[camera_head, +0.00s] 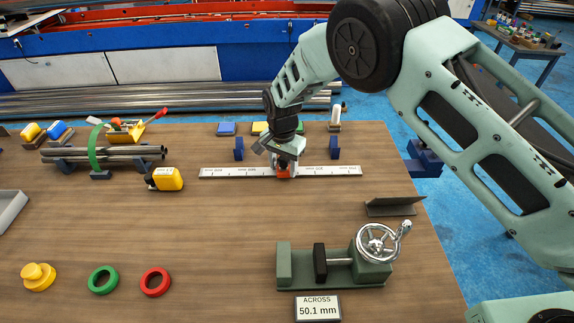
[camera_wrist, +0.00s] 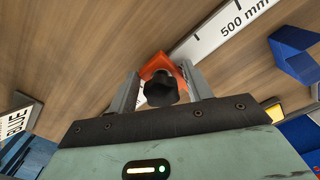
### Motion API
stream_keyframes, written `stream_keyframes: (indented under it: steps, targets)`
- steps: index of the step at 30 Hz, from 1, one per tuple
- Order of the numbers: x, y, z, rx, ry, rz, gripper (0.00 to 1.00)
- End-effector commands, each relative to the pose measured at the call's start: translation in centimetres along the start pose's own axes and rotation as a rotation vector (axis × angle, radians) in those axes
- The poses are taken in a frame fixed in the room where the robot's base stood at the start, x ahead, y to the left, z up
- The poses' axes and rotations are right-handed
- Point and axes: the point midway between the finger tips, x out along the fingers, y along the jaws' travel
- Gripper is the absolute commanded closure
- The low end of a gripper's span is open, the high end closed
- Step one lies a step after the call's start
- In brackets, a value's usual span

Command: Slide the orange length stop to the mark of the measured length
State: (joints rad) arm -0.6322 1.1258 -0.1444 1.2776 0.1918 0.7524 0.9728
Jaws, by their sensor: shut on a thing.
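The orange length stop (camera_head: 283,172) sits on the white ruler (camera_head: 330,171) near the ruler's middle. It also shows in the wrist view (camera_wrist: 155,66) with a black knob (camera_wrist: 161,90) on it. My gripper (camera_head: 281,163) is over the stop, with its fingers (camera_wrist: 162,84) on either side of the knob, shut on the stop. In the wrist view the ruler (camera_wrist: 215,32) carries a "500 mm" label to the right of the stop. The other ruler labels are too small to read in the head view, and part of the ruler is hidden behind the stop and gripper.
A green vise (camera_head: 330,268) with an "ACROSS 50.1 mm" sign (camera_head: 318,308) stands at the front. Blue blocks (camera_head: 239,148) (camera_head: 333,147) stand behind the ruler. A yellow tape measure (camera_head: 165,179) and tubes (camera_head: 103,152) lie to the left. The table's middle is clear.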

Motion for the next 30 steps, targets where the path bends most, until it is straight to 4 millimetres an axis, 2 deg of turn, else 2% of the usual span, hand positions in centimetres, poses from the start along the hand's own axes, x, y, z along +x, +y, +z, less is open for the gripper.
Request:
stream_keyframes:
  steps: [3, 4, 6, 14, 19, 23, 30]
  targets:
    - [-0.1, 0.0, -0.2, 0.007, 0.003, -0.003, 0.91]
    - [-0.1, 0.0, -0.2, 0.007, 0.003, -0.003, 0.47]
    - [-0.1, 0.0, -0.2, 0.007, 0.003, -0.003, 0.31]
    - [-0.1, 0.0, -0.1, 0.003, 0.002, -0.001, 0.31]
    - [-1.2, -0.1, -0.1, 0.001, 0.002, -0.003, 0.31]
    - [-3.4, -0.1, -0.1, 0.001, 0.003, -0.005, 0.31]
    - [-9.1, -0.1, -0.1, 0.002, 0.003, -0.006, 0.31]
